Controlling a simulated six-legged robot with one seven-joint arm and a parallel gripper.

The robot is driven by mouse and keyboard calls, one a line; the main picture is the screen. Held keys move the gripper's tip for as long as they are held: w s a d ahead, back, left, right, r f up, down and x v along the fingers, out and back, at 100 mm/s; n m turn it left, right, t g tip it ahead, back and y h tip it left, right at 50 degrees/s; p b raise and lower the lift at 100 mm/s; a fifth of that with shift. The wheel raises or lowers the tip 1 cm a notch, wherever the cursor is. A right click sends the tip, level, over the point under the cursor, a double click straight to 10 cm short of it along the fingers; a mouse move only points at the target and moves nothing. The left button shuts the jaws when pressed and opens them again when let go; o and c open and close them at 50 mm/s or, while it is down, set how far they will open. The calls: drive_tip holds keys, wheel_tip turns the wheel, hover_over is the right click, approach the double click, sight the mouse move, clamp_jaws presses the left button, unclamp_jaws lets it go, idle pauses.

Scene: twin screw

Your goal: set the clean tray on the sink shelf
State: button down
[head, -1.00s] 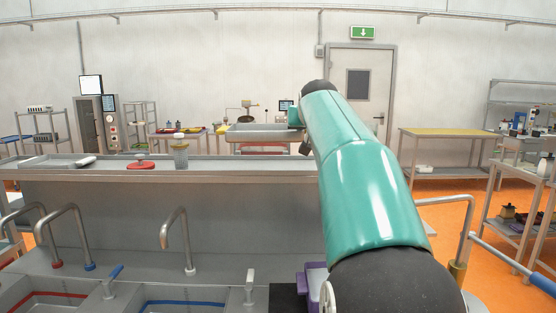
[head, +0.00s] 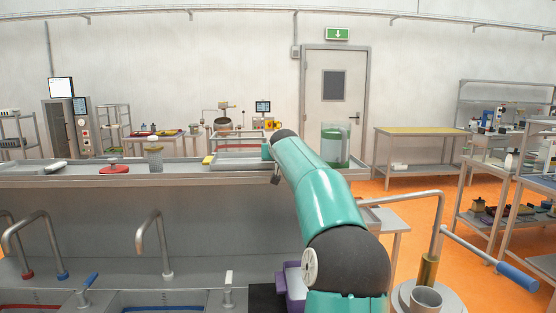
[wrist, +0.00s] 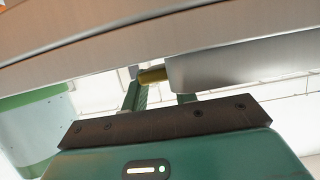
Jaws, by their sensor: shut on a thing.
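The clean tray (head: 236,161) is a shallow grey metal tray at the back edge of the sink shelf (head: 190,173), in the middle of the head view. It looks level and low over the shelf; I cannot tell whether it touches. My gripper (head: 267,152) is at the tray's right end, partly hidden by my teal arm. In the wrist view my gripper (wrist: 158,85) has its green fingers at the grey metal wall of the tray (wrist: 240,66), shut on it. A yellow piece shows between the fingers there.
A green container (head: 334,146) is right of my arm. Curved taps (head: 153,240) rise in front.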

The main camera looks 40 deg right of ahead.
drive_tip(key=shift+f, duration=0.3)
drive_tip(key=shift+a+f, duration=0.1)
drive_tip(key=c, duration=1.1)
unclamp_jaws()
drive_tip(key=shift+s+r, duration=0.1)
drive_tip(key=shift+r, duration=0.1)
drive_tip(key=v, duration=1.1)
drive_tip(key=shift+s+a, duration=0.3)
drive_tip(key=shift+s, duration=0.05)
